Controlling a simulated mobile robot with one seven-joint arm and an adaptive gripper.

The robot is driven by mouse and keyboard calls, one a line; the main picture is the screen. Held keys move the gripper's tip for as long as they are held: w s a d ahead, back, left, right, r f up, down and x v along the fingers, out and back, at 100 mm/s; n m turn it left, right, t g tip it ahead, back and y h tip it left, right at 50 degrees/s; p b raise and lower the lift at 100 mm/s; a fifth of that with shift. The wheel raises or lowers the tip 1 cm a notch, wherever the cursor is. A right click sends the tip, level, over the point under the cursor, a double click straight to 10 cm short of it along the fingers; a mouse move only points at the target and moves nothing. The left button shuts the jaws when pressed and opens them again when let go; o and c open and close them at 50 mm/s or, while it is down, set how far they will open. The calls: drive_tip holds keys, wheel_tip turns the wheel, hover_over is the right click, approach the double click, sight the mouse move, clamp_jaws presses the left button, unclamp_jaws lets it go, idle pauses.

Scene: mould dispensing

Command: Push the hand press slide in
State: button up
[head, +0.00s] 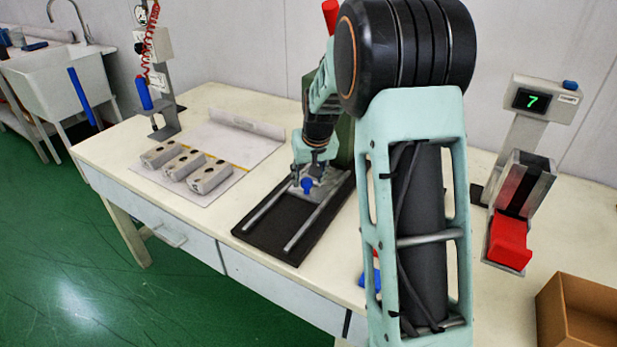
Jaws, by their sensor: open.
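The hand press has a green body (346,125), partly hidden behind my arm, and a black base (277,228) with two metal rails reaching toward the table's front edge. Its grey slide plate (325,190) sits at the back part of the rails, near the press body, and bears a blue knob (307,185). My gripper (308,172) is open and points down at the slide, right by the blue knob. I cannot tell whether the fingers touch the knob. A red handle end (330,14) shows at the top, above my arm.
Three grey mould blocks (183,165) lie on a pale mat (237,145) left of the press. A stand with a red coiled hose (150,50) is behind them. Right are a dispenser with a display reading 7 (532,99), a red block (510,238) and a cardboard box (552,310).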

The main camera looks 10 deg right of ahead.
drive_tip(key=v, duration=1.1)
drive_tip(key=shift+r, duration=0.25)
drive_tip(key=shift+s, duration=0.15)
